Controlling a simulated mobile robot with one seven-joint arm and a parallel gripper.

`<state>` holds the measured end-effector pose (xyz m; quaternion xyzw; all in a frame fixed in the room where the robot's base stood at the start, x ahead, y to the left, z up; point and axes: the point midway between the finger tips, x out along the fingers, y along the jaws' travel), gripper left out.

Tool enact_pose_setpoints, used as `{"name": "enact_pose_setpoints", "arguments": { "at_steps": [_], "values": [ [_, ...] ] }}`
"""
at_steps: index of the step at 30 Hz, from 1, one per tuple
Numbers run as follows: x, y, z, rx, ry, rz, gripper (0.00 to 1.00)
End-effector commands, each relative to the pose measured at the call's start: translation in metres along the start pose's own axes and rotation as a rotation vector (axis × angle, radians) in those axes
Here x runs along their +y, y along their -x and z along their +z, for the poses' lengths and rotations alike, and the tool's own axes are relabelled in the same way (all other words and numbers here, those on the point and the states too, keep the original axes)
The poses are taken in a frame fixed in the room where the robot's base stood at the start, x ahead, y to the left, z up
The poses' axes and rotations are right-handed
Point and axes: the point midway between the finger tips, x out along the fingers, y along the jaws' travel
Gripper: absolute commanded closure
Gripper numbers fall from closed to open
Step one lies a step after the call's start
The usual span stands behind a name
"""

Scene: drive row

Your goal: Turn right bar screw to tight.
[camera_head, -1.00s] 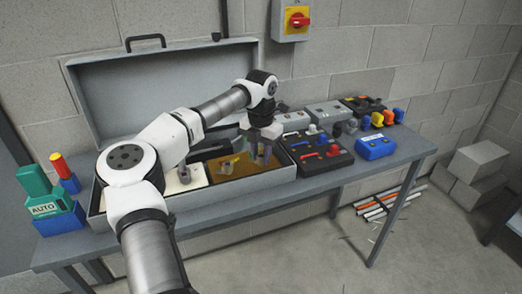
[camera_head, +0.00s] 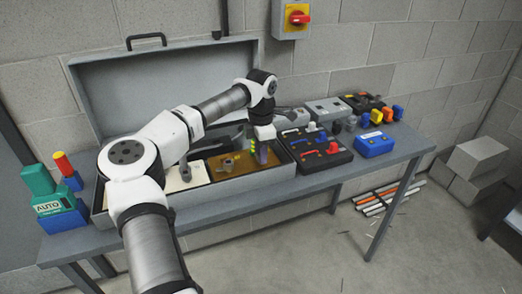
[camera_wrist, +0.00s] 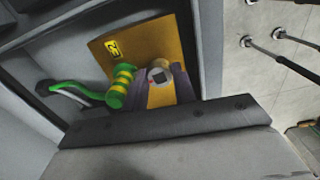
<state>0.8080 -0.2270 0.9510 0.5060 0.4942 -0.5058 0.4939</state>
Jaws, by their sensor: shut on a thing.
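The right bar screw (camera_wrist: 160,76) is a pale grey round head with a dark square recess, over a tan panel in the wrist view. My gripper (camera_wrist: 162,85) has one dark finger on each side of it and appears shut on it. In the head view my gripper (camera_head: 262,148) points down into the right part of the open grey case (camera_head: 240,187), over the brown panel (camera_head: 232,172). Its fingertips are too small there to show the contact. A similar grey fitting (camera_head: 228,164) stands to its left. The screw's tightness cannot be seen.
A green-and-yellow striped cylinder (camera_wrist: 121,86) lies close beside my left finger in the wrist view, with a green cable (camera_wrist: 75,90) further left. A black tray (camera_head: 322,160) with red and blue parts and a blue box (camera_head: 375,146) are right of the case.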

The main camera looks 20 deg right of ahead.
Motion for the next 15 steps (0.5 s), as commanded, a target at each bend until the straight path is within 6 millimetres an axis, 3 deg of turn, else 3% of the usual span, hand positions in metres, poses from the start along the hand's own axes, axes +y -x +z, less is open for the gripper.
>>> {"name": "enact_pose_setpoints", "arguments": {
  "at_steps": [14, 15],
  "values": [
    [0.0003, 0.0010, 0.0011, -0.004, -0.015, 0.002, 0.96],
    [0.0003, 0.0010, 0.0011, -0.004, -0.014, 0.002, 0.71]
  ]
}}
